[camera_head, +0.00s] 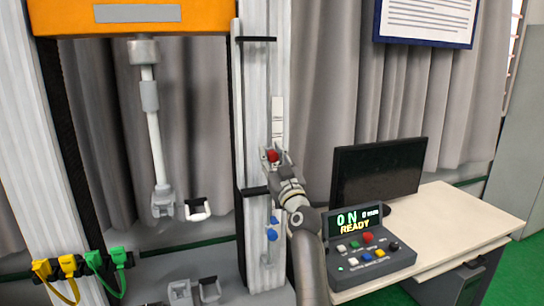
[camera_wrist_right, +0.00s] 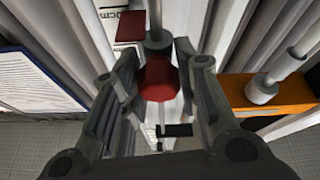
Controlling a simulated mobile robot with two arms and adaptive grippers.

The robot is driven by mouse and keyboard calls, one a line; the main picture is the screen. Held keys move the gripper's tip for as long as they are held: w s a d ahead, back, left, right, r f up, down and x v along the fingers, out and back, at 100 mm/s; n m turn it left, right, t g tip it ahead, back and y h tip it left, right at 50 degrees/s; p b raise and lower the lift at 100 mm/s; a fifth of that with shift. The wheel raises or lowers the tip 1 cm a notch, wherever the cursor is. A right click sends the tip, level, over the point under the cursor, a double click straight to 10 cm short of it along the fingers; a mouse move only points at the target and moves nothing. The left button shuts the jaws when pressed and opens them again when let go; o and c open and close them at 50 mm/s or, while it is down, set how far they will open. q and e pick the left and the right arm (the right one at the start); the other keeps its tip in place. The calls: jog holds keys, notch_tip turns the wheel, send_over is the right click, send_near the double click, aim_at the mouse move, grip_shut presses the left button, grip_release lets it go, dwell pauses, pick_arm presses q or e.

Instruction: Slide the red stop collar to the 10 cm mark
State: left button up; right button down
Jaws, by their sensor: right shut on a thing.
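The red stop collar (camera_head: 272,156) is on the upright column at centre, between the fingers of my right gripper (camera_head: 273,153). In the right wrist view the red collar (camera_wrist_right: 158,80) is a red cylinder around a grey rod, with the fingers of my right gripper (camera_wrist_right: 155,68) on both sides of it. The gripper is shut on it. A white scale plate with "cm" lettering (camera_wrist_right: 112,12) shows beside a red flat piece (camera_wrist_right: 130,27) in that view. Its full reading against the collar cannot be told. My left gripper is not in view.
Blue knobs (camera_head: 272,234) sit lower on the column (camera_head: 252,120). A control box (camera_head: 370,255) reading "READY" and a dark monitor (camera_head: 378,172) stand on the desk (camera_head: 470,212) at right. A grey rod (camera_head: 157,150) hangs below the orange beam (camera_head: 200,18) at left.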

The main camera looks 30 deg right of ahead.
jog(key=c, duration=1.1)
grip_release()
jog(key=shift+s, duration=0.1)
jog(key=v, duration=1.2)
jog(key=shift+d+f, duration=0.1)
